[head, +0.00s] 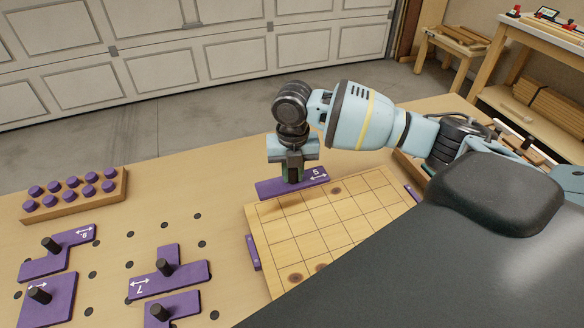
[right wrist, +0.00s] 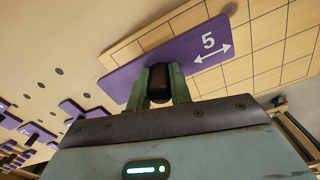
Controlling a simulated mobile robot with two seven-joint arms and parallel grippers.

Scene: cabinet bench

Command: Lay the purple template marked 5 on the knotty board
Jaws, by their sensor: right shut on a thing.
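The purple template marked 5 (head: 318,177) is a flat bar with a white 5 and an arrow. My right gripper (head: 291,172) is shut on its dark knob; the knob (right wrist: 159,83) shows between the fingers in the right wrist view. The template is over the far left edge of the knotty board (head: 325,222), a light gridded board with brown knots. I cannot tell whether it touches the board. In the right wrist view the template (right wrist: 190,45) overlaps the gridded board (right wrist: 270,45). My left gripper is not in view.
Other purple templates with dark knobs, marked 9 or 6 (head: 72,240) and 7 (head: 190,277), lie at left on the holed bench (head: 120,215). A wooden block with purple pegs (head: 112,196) stands behind them. Purple stops (head: 253,253) sit at the board's sides.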

